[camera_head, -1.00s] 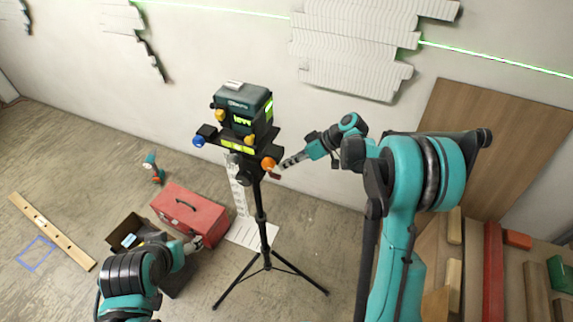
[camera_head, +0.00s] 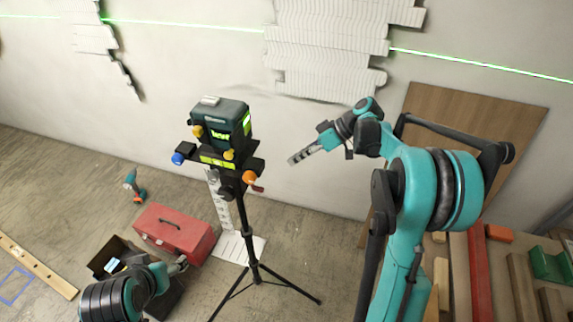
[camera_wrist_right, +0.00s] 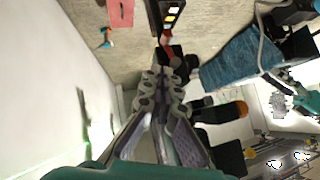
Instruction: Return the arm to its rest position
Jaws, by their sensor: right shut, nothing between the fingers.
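My right arm comes in from the lower right in the head view. Its gripper (camera_head: 302,156) is shut and empty, in the air to the right of the laser level (camera_head: 220,125) and apart from it. The level sits on a black tripod (camera_head: 249,240) and has blue, yellow and orange knobs; a green line runs across the wall. In the right wrist view the fingers (camera_wrist_right: 163,88) lie close together with nothing between them. My left gripper (camera_head: 179,264) is low at the left, by the red toolbox; its fingers are too small to judge.
A red toolbox (camera_head: 173,232), an open dark box (camera_head: 108,254) and a drill (camera_head: 134,187) are on the floor at left. White relief slats (camera_head: 330,45) are on the wall. A brown board (camera_head: 465,125) leans at right, above timber pieces (camera_head: 520,290).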

